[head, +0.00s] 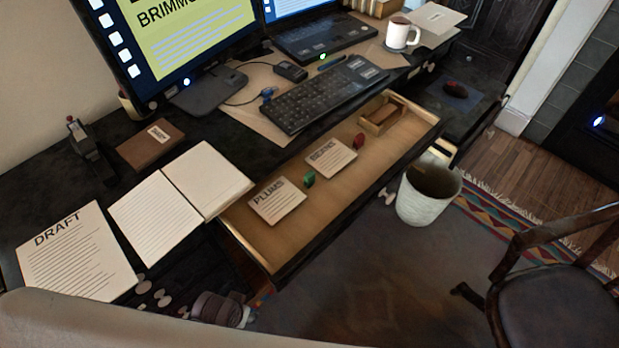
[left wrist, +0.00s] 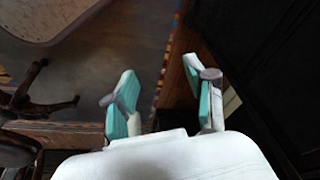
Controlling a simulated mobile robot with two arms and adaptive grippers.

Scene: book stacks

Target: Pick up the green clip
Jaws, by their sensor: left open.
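The small green clip (head: 310,178) is in the open wooden drawer (head: 262,238). It sits at the right edge of a paper card headed "PLUMS" (head: 277,201). A red clip (head: 359,140) is beside a second card headed "BEANS" (head: 331,158), farther right in the drawer. My left gripper (left wrist: 163,100) shows in the left wrist view with its two teal-lined fingers apart and nothing between them. It is away from the clip, which is not in that view.
A small wooden box (head: 383,117) lies at the drawer's right end. A keyboard (head: 322,95), open notebook (head: 190,187) and draft page (head: 75,255) lie on the dark desk. A bin (head: 428,196) and chair (head: 555,280) stand to the right.

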